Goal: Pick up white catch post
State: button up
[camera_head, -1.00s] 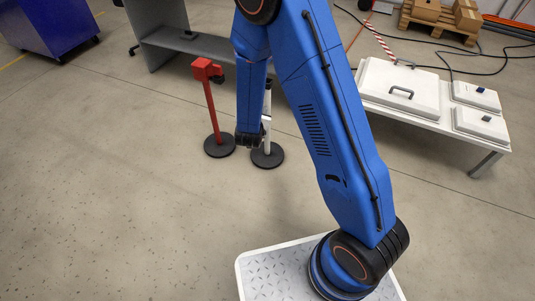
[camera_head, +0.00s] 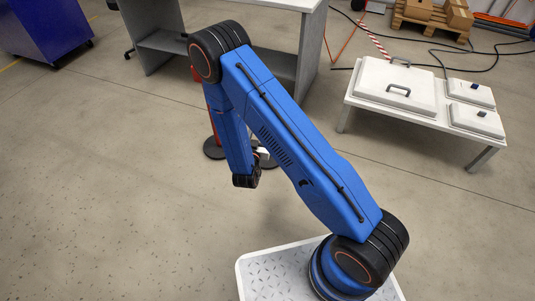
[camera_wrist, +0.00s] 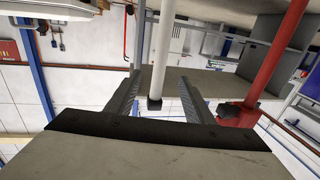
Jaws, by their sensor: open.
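The white catch post (camera_wrist: 160,50) shows in the wrist view, which appears upside down, with a dark cap on its end. It stands between the two fingers of my gripper (camera_wrist: 160,82), with a gap on each side. My gripper is open and empty. In the head view my arm hides most of the post; only part of its dark base (camera_head: 269,162) shows beside the forearm. My gripper is mostly hidden there too.
A red post (camera_wrist: 275,70) stands close beside the white one; its base (camera_head: 212,149) shows left of my forearm. A grey desk (camera_head: 290,62) stands behind. A white table (camera_head: 420,115) with lidded panels is at right.

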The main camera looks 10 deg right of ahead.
jog(key=x, duration=1.5)
jog(key=shift+w+r, duration=0.35)
jog(key=shift+r, duration=0.05)
jog(key=shift+c, duration=0.2)
jog(key=c, duration=1)
jog(key=shift+r, duration=0.1)
grip_shut()
jog(key=shift+r, duration=0.15)
